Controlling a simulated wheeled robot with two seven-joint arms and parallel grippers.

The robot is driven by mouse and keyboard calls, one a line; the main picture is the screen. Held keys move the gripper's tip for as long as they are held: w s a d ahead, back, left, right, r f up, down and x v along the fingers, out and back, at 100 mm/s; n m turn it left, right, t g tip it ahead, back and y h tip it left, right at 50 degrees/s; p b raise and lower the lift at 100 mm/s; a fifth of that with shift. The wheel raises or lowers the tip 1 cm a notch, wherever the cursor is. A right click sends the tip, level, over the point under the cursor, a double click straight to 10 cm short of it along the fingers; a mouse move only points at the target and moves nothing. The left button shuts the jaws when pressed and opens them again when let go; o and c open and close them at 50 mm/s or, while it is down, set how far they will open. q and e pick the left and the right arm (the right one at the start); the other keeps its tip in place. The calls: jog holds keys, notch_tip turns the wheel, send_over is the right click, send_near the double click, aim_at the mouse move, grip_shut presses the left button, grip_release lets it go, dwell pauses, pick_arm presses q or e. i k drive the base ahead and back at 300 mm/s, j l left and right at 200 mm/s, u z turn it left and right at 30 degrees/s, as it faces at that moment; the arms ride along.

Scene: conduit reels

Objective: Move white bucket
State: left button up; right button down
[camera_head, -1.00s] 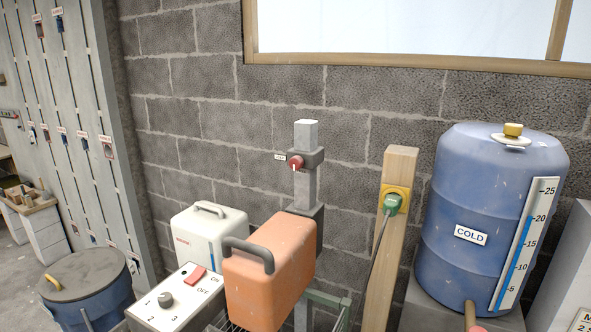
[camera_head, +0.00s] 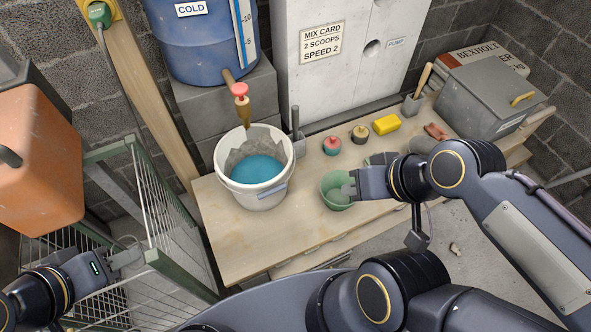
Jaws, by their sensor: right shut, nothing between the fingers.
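The white bucket (camera_head: 240,196) stands upright on the wooden bench (camera_head: 290,232), below the red-handled tap of the blue drum. It holds blue liquid, with a grey patchy inner wall above it. My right gripper (camera_head: 348,186) is shut and empty, at the right side of a small green bowl (camera_head: 333,204), right of the bucket and apart from it; whether it touches the bowl I cannot tell. My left gripper (camera_head: 128,254) is at the lower left, by the green-framed wire cart and well away from the bucket. Its fingers are too unclear to tell open from shut.
The blue drum (camera_head: 195,50) stands on a grey block behind the bucket. The wire cart (camera_head: 172,205) is left of the bench. Small pots, a yellow sponge (camera_head: 386,124) and a grey box (camera_head: 485,100) line the bench's back right. The bench's front left is clear.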

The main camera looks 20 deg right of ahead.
aim_at(255, 160)
jog(key=z, duration=0.25)
jog(key=l+u, duration=0.15)
jog(key=u, duration=0.3)
jog(key=l+u, duration=0.1)
jog(key=u, duration=0.3)
jog(key=l+u, duration=0.15)
jog(key=u, duration=0.3)
jog(key=k+u, duration=0.1)
jog(key=u, duration=0.35)
